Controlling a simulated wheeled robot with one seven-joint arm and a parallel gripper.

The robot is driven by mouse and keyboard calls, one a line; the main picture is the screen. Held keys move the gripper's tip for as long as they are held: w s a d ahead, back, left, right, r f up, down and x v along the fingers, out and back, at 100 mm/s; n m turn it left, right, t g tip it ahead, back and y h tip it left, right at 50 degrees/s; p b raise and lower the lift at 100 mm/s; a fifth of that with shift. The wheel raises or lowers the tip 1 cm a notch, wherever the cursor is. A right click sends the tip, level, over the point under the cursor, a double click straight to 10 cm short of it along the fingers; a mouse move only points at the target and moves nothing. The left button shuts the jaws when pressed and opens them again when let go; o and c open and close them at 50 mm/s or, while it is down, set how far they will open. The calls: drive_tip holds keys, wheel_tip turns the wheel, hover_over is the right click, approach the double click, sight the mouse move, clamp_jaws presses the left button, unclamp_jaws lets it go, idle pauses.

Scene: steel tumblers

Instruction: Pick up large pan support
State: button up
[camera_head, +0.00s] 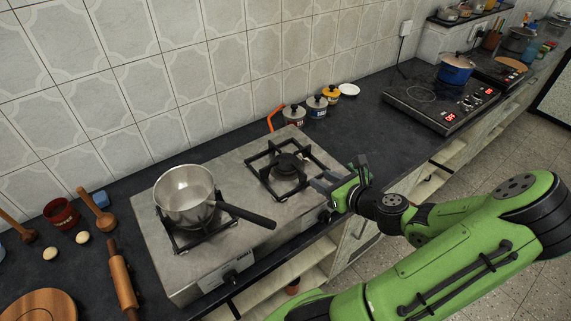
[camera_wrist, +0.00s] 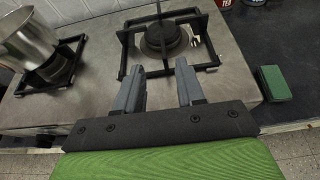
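A black square pan support (camera_head: 263,184) sits around the right burner of the steel stove (camera_head: 225,246); it also shows in the wrist view (camera_wrist: 207,67). Another black pan support (camera_head: 207,236) is on the left burner, partly hidden under a steel saucepan (camera_head: 184,196). I cannot tell by size which one is the large one. My gripper (camera_head: 334,183) is just right of the right support, near the stove's right front edge. In the wrist view my gripper (camera_wrist: 159,84) is open and empty, its two fingers apart and pointing at the support's near bar, with no clear contact.
The saucepan's dark handle (camera_head: 248,216) reaches right towards the right support. Small lidded jars (camera_head: 317,106) stand behind the stove. A rolling pin (camera_head: 122,279) lies to its left. A green block (camera_wrist: 274,84) shows right of the stove. The counter towards the induction hob (camera_head: 440,100) is mostly clear.

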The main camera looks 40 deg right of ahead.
sight(301, 171)
drive_tip(key=x, duration=0.3)
drive_tip(key=b+x, duration=0.1)
drive_tip(key=x, duration=0.3)
drive_tip(key=b+x, duration=0.1)
drive_tip(key=x, duration=0.3)
drive_tip(key=shift+d+f, duration=0.25)
drive_tip(key=shift+d, duration=0.1)
drive_tip(key=shift+s+r, duration=0.1)
clamp_jaws()
